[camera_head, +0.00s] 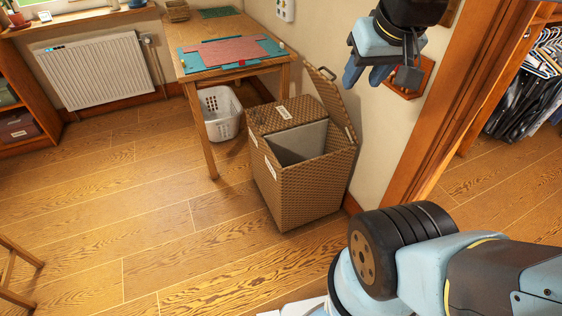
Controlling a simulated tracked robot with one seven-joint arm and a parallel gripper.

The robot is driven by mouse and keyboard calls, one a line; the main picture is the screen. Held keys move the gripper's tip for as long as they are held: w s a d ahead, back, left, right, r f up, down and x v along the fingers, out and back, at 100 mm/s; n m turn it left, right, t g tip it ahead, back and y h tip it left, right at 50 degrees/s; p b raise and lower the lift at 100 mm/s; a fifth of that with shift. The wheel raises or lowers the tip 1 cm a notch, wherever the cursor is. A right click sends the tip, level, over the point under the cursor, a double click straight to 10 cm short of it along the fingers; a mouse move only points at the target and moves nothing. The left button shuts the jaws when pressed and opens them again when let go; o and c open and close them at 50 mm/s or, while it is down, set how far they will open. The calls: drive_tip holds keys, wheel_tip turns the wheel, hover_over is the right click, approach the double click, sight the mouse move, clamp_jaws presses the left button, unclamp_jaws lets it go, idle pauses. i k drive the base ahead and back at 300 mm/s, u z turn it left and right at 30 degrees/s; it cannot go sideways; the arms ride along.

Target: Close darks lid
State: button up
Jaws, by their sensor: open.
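A brown wicker hamper (313,187) stands on the floor against the wall, with two compartments. The lid of the near compartment (330,103) is open, swung up and leaning back toward the wall. That compartment shows a grey lining and looks empty as far as I can see. The far compartment's lid (267,118) is shut and bears a white label. Labels also show on the hamper's side, too small to read. My gripper (379,80) is open and empty, in the air above and to the right of the raised lid, apart from it.
A wooden table (205,77) with red and teal mats stands behind the hamper, with a white laundry basket (219,113) beneath. A wooden door frame (436,110) rises at right. A wall plate (411,78) is near my gripper.

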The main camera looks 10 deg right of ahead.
sight(328, 92)
drive_tip(key=k, duration=0.75)
drive_tip(key=z, duration=0.15)
drive_tip(key=i, duration=0.9)
drive_tip(key=u, duration=0.15)
drive_tip(key=k, duration=0.6)
drive_tip(key=z, duration=0.5)
drive_tip(key=i, duration=1.4)
drive_tip(key=u, duration=0.35)
